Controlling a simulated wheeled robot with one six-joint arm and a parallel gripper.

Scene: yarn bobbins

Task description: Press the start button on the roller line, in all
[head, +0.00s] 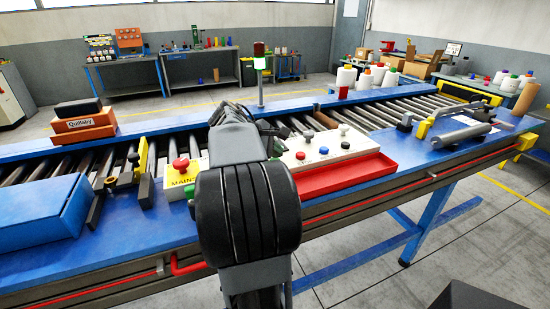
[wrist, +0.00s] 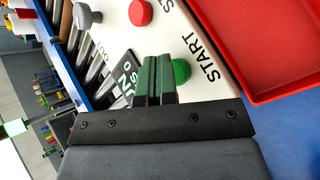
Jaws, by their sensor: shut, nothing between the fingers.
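The white control panel (head: 358,143) of the roller line lies in the middle of the head view, behind a red tray (head: 345,176). In the wrist view a green button (wrist: 181,71) sits on the panel next to the printed word START (wrist: 201,57). My gripper (wrist: 158,78) is shut and empty. Its fingertips appear just left of the green button and partly overlap its edge; I cannot tell whether they touch it. A red button (wrist: 140,12) is higher in the wrist view. My arm hides part of the panel in the head view.
A grey knob (wrist: 83,15) stands on the panel. A yellow MAINT box (head: 181,177) with a red mushroom button is left of my arm. A blue box (head: 42,217) lies at far left. Rollers (head: 395,112) run behind the panel. A grey tool (head: 458,137) lies to the right.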

